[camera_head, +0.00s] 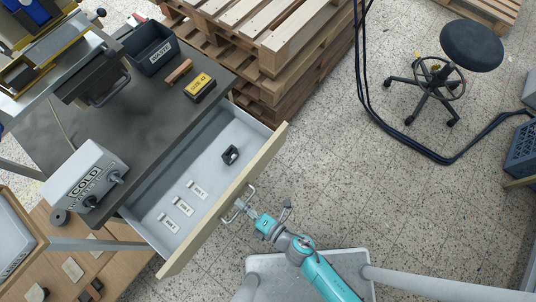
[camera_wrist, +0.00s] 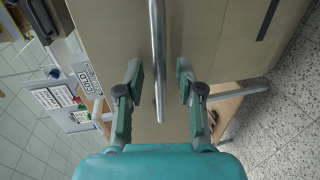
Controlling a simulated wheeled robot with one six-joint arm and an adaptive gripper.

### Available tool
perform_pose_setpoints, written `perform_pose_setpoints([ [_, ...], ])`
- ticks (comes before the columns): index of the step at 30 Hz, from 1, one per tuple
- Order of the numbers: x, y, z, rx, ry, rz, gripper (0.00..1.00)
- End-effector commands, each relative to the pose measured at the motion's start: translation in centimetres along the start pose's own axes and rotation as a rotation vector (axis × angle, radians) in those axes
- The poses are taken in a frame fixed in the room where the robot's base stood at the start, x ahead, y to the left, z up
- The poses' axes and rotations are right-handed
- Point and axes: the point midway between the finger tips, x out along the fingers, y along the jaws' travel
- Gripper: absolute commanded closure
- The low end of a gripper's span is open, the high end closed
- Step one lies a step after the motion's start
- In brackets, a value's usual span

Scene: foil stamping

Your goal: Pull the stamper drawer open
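The stamper drawer (camera_head: 205,165) stands pulled out from under the dark work table, and its grey inside shows. Its light wooden front carries a metal handle (camera_head: 239,203). My gripper (camera_head: 246,209) is at this handle. In the wrist view my gripper (camera_wrist: 158,75) has its two fingers apart. The handle bar (camera_wrist: 157,45) runs between them, with a visible gap on each side. Inside the drawer lie several small white labelled pieces (camera_head: 183,205) and a small black object (camera_head: 231,155).
On the table (camera_head: 110,125) are a grey COLD box (camera_head: 84,176), a black WASTE bin (camera_head: 150,47) and a yellow-and-black block (camera_head: 200,86). Stacked pallets (camera_head: 280,80) stand behind the drawer. A black stool (camera_head: 472,45) and cables are at the right.

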Motion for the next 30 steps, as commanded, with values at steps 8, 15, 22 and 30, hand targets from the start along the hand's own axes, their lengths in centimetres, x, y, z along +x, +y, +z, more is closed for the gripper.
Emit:
perform_pose_setpoints([
  [8, -4.7, -0.1, 0.1, 0.003, -0.007, -0.004, 0.63],
  [15, -7.4, 0.0, 0.2, 0.001, -0.007, -0.001, 0.63],
  [22, -9.2, -0.1, 0.1, 0.003, -0.006, -0.003, 0.63],
  [30, -10.5, 0.0, 0.3, -0.001, -0.008, 0.001, 0.63],
])
